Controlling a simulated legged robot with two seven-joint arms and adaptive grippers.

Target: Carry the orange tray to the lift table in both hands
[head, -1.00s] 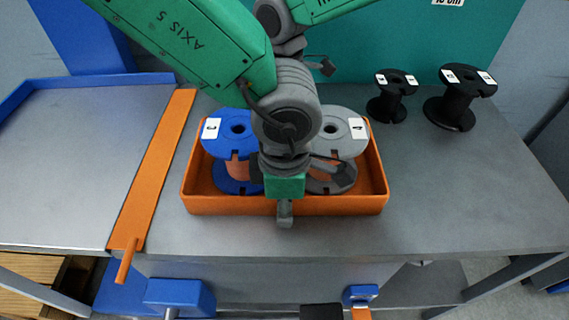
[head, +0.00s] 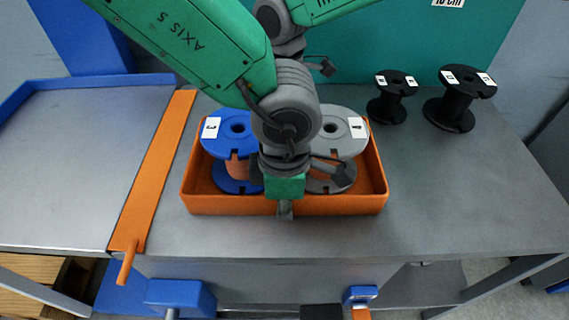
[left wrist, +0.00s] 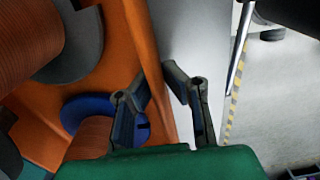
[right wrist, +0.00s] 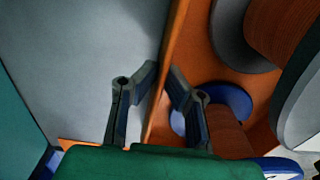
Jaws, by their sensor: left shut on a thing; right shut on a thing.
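The orange tray (head: 230,205) stands on the grey table, holding a blue spool (head: 212,140) and a grey spool (head: 345,125), both with copper-coloured winding. My left gripper (head: 285,208) is at the middle of the tray's near wall. In the left wrist view its fingers (left wrist: 158,80) sit on both sides of that wall, shut on it. My right gripper is hidden behind my left arm in the head view. In the right wrist view its fingers (right wrist: 164,74) straddle another tray wall, shut on it. A grey surface with a blue rim (head: 70,160), apparently the lift table, lies at left.
An orange bar (head: 155,165) with a handle lies between that surface and the tray. Two black spools, a smaller one (head: 388,105) and a larger one (head: 450,110), stand at the back right. A teal panel (head: 430,40) rises behind. The table's right front is clear.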

